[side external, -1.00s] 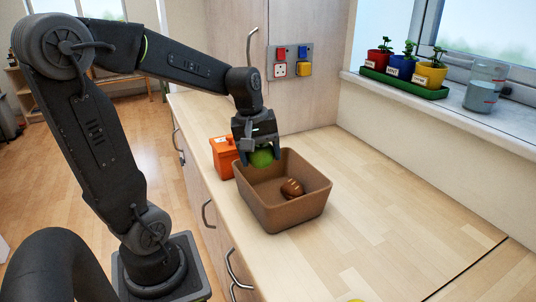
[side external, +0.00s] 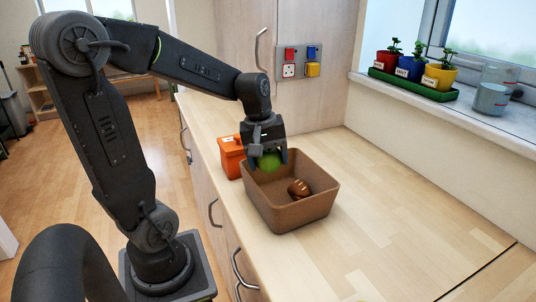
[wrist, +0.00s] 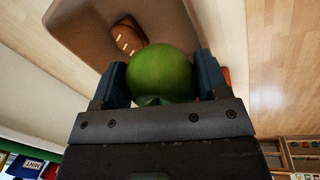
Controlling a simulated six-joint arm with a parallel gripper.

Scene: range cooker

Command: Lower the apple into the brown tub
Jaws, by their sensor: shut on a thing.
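A green apple (side external: 269,162) is held between the two fingers of my gripper (side external: 266,158). The apple also fills the middle of the wrist view (wrist: 160,75), with a blue-grey finger on each side of it. The brown tub (side external: 290,212) stands on the wooden counter. The apple and fingertips are at the tub's far left part, around rim height in the side view; whether they touch the tub I cannot tell. A brown ridged thing (side external: 299,188), like a bread roll, lies inside the tub and also shows in the wrist view (wrist: 130,38).
An orange lidded box (side external: 231,157) stands just left of the tub. The counter (side external: 400,225) to the right is clear. Potted plants in a green tray (side external: 412,84) and clear cups (side external: 491,98) stand on the windowsill. Sockets (side external: 300,62) are on the back panel.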

